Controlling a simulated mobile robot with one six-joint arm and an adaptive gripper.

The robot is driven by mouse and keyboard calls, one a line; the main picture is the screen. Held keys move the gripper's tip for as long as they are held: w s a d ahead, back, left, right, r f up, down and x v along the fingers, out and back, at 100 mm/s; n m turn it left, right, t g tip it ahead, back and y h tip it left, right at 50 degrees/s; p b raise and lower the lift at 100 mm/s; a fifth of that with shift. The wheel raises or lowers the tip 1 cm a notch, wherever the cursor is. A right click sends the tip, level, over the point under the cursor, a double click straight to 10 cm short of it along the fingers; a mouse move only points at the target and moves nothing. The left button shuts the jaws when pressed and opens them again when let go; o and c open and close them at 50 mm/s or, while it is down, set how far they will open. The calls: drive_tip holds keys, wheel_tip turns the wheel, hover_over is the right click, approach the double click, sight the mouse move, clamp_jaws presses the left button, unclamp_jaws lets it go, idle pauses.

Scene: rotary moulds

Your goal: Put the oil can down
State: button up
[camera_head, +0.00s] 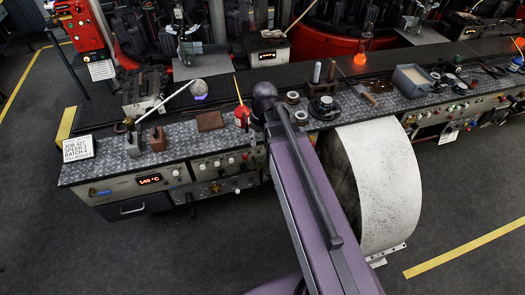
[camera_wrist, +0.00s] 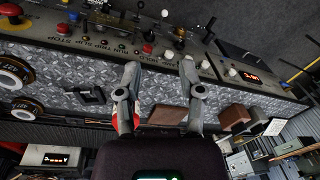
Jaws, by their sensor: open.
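A small red can with a thin yellow-orange spout, which looks like the oil can (camera_head: 241,117), stands on the patterned bench top just left of my arm's end in the head view. In the wrist view a bit of red (camera_wrist: 136,121) shows beside the left finger, mostly hidden. My gripper (camera_wrist: 159,70) is open, its two fingers spread over the bench, with nothing seen clasped between the tips. In the head view my arm hides most of the gripper. I cannot tell whether a finger touches the can.
A flat brown plate (camera_head: 210,121) lies left of the can, with brown blocks (camera_head: 157,138) farther left. Dark round parts (camera_head: 324,107) and a grey bin (camera_head: 412,80) stand to the right. The control panel (camera_head: 220,166) runs along the bench front. A white drum (camera_head: 378,185) juts out below.

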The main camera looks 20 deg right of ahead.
drive_tip(key=s+m+h, duration=0.1)
drive_tip(key=s+m, duration=0.3)
drive_tip(key=s, duration=0.1)
drive_tip(key=shift+s+a+m, duration=0.15)
drive_tip(key=shift+s+m, duration=0.1)
drive_tip(key=shift+m, duration=0.05)
drive_tip(key=shift+f, duration=0.15)
drive_tip(key=shift+f+b, duration=0.7)
drive_tip(key=shift+b, duration=0.1)
idle(1.4)
drive_tip(key=shift+o, duration=0.6)
